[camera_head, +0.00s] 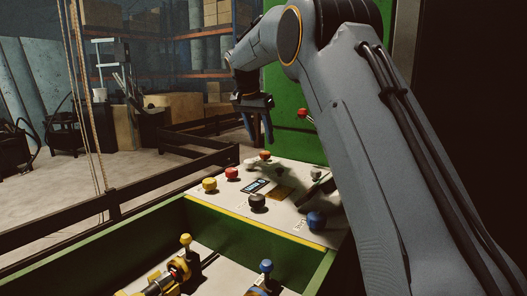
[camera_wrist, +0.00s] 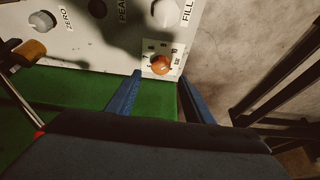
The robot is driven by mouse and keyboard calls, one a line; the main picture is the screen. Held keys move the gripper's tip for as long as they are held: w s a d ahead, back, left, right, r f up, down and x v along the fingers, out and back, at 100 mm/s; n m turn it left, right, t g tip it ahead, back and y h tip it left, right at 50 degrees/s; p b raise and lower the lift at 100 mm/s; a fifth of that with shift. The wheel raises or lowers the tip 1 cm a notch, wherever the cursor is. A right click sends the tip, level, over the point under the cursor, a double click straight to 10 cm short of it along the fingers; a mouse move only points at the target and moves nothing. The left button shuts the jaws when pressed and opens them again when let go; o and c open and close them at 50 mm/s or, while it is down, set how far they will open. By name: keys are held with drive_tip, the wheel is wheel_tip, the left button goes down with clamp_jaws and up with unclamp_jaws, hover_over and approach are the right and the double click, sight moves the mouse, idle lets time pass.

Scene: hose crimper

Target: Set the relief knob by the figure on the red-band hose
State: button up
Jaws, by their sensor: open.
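An orange knob (camera_wrist: 161,65) with a printed scale marked in bar sits at the edge of the white panel in the wrist view. An orange-red knob (camera_head: 265,155) shows at the panel's far edge in the head view. My gripper (camera_head: 259,134) hangs above that far edge, fingers pointing down. In the wrist view my gripper's (camera_wrist: 160,78) blue fingers are apart and empty, their tips on either side of the orange knob. I cannot tell if they touch it. A yellow fitting with a red part (camera_head: 173,273) lies in the lower tray; no hose figure is readable.
The white panel (camera_head: 225,190) also carries yellow (camera_head: 209,184), red (camera_head: 231,173), black (camera_head: 257,201) and blue (camera_head: 316,220) knobs and a small display (camera_head: 255,186). A red-tipped lever (camera_head: 303,113) stands by the green housing (camera_head: 287,90). Dark rails (camera_head: 150,190) run along the left.

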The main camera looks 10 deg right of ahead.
sight(264, 153)
drive_tip(key=x, duration=0.6)
drive_tip(key=shift+f, duration=0.1)
drive_tip(key=c, duration=1)
